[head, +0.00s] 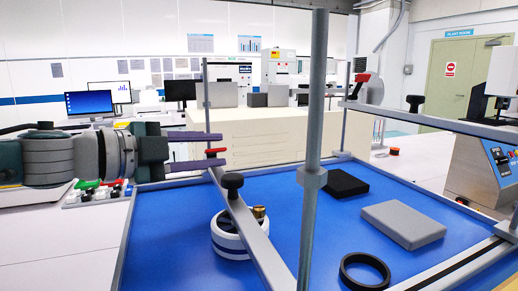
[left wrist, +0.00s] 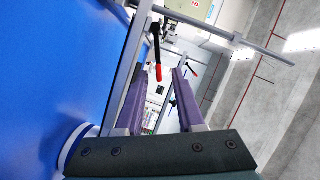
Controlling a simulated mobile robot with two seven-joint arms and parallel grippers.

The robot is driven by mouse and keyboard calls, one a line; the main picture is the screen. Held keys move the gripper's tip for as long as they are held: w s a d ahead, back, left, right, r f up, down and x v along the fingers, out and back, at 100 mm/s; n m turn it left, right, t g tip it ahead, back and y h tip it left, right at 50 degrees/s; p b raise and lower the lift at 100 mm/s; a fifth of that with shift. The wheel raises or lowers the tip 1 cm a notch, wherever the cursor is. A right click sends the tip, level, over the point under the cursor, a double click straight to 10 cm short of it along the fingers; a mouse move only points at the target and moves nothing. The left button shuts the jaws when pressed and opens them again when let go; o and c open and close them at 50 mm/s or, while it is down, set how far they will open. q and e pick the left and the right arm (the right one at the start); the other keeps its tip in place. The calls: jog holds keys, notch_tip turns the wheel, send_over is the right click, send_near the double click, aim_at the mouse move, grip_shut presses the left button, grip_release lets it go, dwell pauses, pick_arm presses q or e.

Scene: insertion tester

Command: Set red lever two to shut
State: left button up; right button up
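A red-tipped lever (head: 216,151) shows between the fingertips of my left gripper (head: 214,149) in the head view, by the far end of a grey rail. In the left wrist view, a black lever with a red grip (left wrist: 158,73) appears ahead between the two purple fingers. The fingers are apart, and I see no clear contact with it. A second red lever (head: 362,78) is on the far right frame post; a small red lever also shows in the left wrist view (left wrist: 193,60). I cannot read which lever is number two. My right gripper is not in view.
The blue bench top (head: 175,228) holds a white-and-black round part (head: 230,240), a black block (head: 347,183), a grey block (head: 403,225) and a black ring (head: 364,272). A grey upright post (head: 314,120) and the slanting rail (head: 250,232) stand near my left gripper.

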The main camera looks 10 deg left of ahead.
pick_arm(q)
jog(key=shift+s+a, duration=0.1)
jog(key=shift+s+a, duration=0.25)
jog(key=shift+s, duration=0.05)
jog(key=b+v, duration=0.2)
jog(key=v, duration=0.6)
jog(key=shift+f, duration=0.1)
jog(key=shift+s+a+r, duration=0.25)
jog(key=shift+s, duration=0.1)
